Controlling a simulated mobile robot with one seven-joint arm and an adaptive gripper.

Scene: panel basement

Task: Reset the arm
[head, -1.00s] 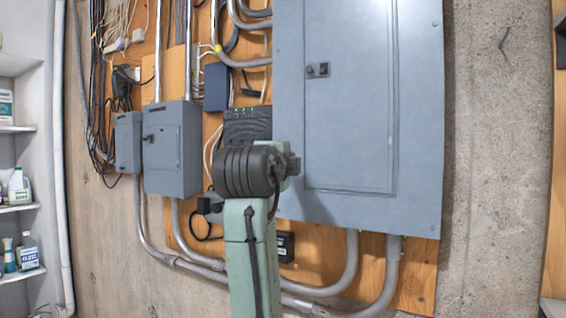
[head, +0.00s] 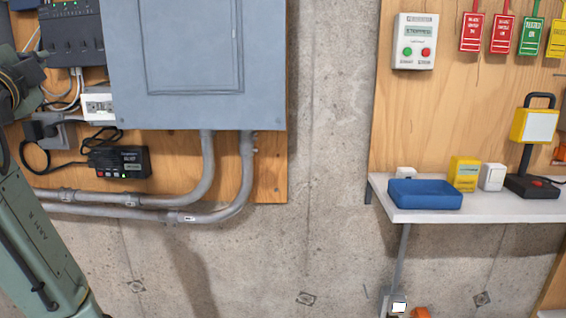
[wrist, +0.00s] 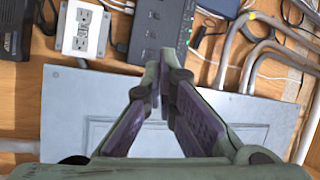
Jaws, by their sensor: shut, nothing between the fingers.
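My gripper (wrist: 163,85) shows in the wrist view with its two fingers closed together at the tips and nothing between them. It points toward the grey breaker panel (wrist: 85,110), which fills the middle of that view behind the fingers. In the head view my green arm stands at the far left edge. The same panel (head: 180,60) is just right of it, with its door closed. The fingers cannot be made out in the head view.
A control box (head: 414,41) and tags hang above. Conduits (head: 209,180) run below the panel. Bare concrete (head: 330,110) lies between panel and shelf.

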